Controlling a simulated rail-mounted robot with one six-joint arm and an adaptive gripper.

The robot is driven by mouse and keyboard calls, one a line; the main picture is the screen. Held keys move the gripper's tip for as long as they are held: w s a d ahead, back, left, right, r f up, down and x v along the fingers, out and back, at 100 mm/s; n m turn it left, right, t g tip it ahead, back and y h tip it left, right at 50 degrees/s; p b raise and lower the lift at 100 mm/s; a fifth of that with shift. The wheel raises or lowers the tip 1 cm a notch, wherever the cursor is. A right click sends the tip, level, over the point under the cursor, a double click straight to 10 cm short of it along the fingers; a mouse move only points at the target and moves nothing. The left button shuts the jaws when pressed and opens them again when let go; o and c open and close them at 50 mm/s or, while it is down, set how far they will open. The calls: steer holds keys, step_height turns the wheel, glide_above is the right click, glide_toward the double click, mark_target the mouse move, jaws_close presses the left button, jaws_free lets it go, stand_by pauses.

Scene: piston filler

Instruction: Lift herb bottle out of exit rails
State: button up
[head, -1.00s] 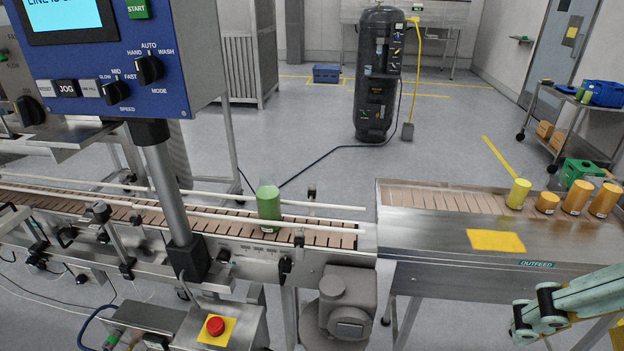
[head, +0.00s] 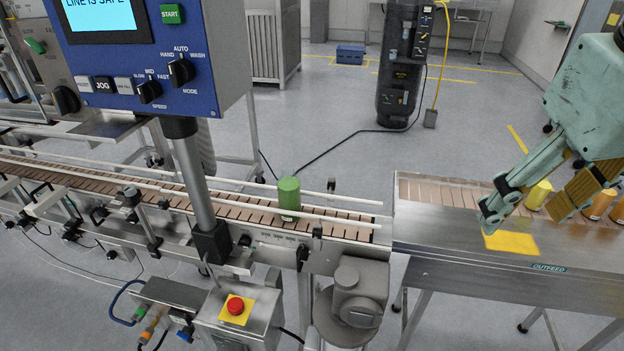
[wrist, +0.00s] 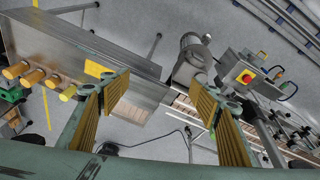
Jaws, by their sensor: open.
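The herb bottle (head: 289,199) is a green cylinder standing upright on the slatted conveyor between the exit rails (head: 345,220), near the conveyor's right end.
The outfeed table (head: 450,232) has a yellow patch, with a yellow bottle (head: 538,194) and orange ones at its right. The control panel (head: 130,55) on its post (head: 190,170) stands left of the bottle. A red stop button (head: 236,306) is in front.

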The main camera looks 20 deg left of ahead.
mark_target(288, 167)
steer(key=w+a+f+n+g+p, duration=0.1)
steer(key=w+a+n+p, duration=0.7)
steer(key=w+a, duration=1.2)
steer(key=w+a+f+n+p, duration=0.2)
steer(key=a+f, duration=0.4)
steer(key=a, duration=0.3)
steer(key=w+a+f+n+g+p, duration=0.1)
steer(key=w+a+f+n+p, duration=0.1)
steer(key=a+f, duration=0.5)
steer(key=w+a+f+n+g+p, duration=0.1)
steer(key=w+a+f+n+p, duration=0.1)
steer(key=a+f, duration=0.5)
steer(key=shift+w+a+f+n+h+p, duration=0.15)
steer(key=shift+a+n+p, duration=0.4)
steer(key=shift+a, duration=0.75)
steer(key=shift+w+a+f+n+h+p, duration=0.15)
steer(key=shift+a+n+p, duration=0.1)
steer(key=shift+a+p, duration=0.8)
steer(key=shift+s+a+f, duration=0.1)
steer(key=shift+a+f, duration=0.15)
steer(key=shift+a, duration=0.2)
steer(key=shift+f, duration=0.15)
steer(key=shift+f, duration=1)
steer(key=shift+f, duration=0.1)
